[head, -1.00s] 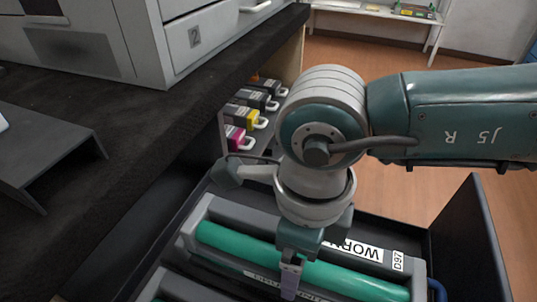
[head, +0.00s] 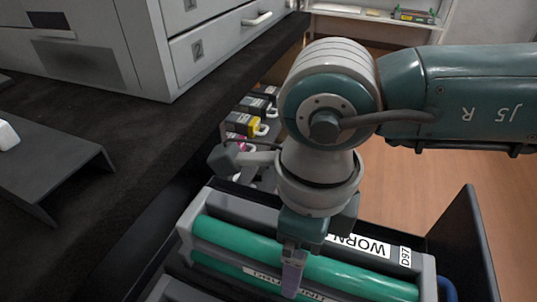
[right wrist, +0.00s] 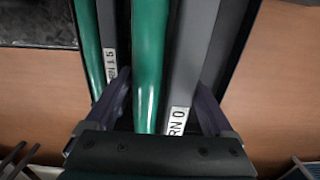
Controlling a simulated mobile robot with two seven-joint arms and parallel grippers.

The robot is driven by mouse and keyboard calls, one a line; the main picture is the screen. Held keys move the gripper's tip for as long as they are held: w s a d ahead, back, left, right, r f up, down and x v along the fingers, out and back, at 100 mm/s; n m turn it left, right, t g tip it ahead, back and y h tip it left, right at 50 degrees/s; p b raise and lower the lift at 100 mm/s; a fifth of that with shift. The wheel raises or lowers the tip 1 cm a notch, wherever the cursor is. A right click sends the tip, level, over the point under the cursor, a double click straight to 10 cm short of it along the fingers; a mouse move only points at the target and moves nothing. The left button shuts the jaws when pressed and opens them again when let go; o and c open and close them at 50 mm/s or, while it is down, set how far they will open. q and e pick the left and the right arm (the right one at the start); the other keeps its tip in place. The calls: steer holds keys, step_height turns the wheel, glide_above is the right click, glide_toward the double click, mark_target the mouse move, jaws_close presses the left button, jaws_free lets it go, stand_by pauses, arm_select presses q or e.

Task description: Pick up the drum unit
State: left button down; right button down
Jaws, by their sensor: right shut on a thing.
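The drum unit (head: 344,276) is a long grey body with a green roller and a white "WORN" label with "D97" beside it. My right gripper (head: 292,284) reaches down over it and is shut on it. In the right wrist view the two fingers (right wrist: 165,105) straddle the green roller (right wrist: 150,50) and grey body of the drum unit. The unit looks slightly raised in the dark bin (head: 468,235). The fingertips are partly hidden. My left gripper is not in view.
Another green-rollered unit (right wrist: 88,45) lies close alongside. Toner cartridges (head: 243,123) stand on a shelf under the dark tabletop (head: 130,130). A grey printer (head: 190,60) stands on that tabletop. Wooden floor (head: 410,190) is open to the right, beyond the bin wall.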

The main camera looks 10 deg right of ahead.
steer(key=w+d+r+n+p, duration=0.1)
steer(key=d+r+n+p, duration=0.2)
steer(key=r+n+p, duration=1.35)
steer(key=d+r+p, duration=0.2)
steer(key=r+p, duration=0.8)
steer(key=r, duration=1.7)
steer(key=w+d+r+n+p, duration=0.1)
steer(key=d+r+n+p, duration=0.2)
steer(key=r+n+p, duration=1.35)
steer(key=s+r+m+p, duration=0.3)
steer(key=r+m+p, duration=0.1)
steer(key=r+p, duration=1.2)
steer(key=s+r+m+p, duration=0.3)
steer(key=r+p, duration=1.3)
steer(key=r, duration=0.8)
steer(key=shift+m, duration=0.6)
steer(key=shift+f, duration=0.1)
